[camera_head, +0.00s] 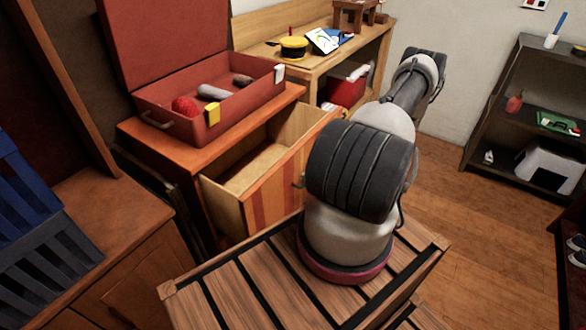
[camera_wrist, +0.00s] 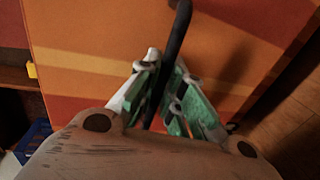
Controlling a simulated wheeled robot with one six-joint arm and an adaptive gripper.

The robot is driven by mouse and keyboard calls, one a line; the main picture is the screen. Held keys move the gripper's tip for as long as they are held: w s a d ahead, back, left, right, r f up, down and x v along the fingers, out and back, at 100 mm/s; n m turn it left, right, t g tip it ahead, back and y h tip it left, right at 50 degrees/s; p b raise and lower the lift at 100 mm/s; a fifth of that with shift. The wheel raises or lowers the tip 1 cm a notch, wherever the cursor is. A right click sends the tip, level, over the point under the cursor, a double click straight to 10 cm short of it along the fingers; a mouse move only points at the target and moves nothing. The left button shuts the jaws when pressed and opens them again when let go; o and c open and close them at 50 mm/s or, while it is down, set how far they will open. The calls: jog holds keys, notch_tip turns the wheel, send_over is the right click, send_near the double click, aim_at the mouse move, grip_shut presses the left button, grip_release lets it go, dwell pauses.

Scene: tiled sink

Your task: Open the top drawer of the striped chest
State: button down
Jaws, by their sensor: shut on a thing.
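The striped chest (camera_head: 138,130) stands left of my arm, with an orange top. Its top drawer (camera_head: 215,197) is pulled out, and the pale wooden inside shows empty where visible. The orange striped drawer front fills much of the wrist view (camera_wrist: 90,40). A dark bar handle (camera_wrist: 178,32) crosses in front of it. My gripper (camera_wrist: 165,80), with green and pale fingers, is shut on this handle. In the head view my own arm hides the gripper and part of the drawer front.
An open red suitcase (camera_head: 150,95) with several items sits on the chest. A wooden shelf (camera_head: 310,65) stands behind, and a dark rack (camera_head: 490,110) at the right. My slatted platform (camera_head: 240,290) is close to the drawer front. Wooden floor (camera_head: 440,200) is clear at right.

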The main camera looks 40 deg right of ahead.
jog(key=f+v, duration=0.2)
jog(key=v, duration=0.8)
jog(key=shift+s, duration=0.3)
jog(key=shift+d, duration=0.1)
jog(key=c, duration=1.5)
grip_release()
jog(key=shift+c, duration=0.2)
jog(key=v, duration=1.2)
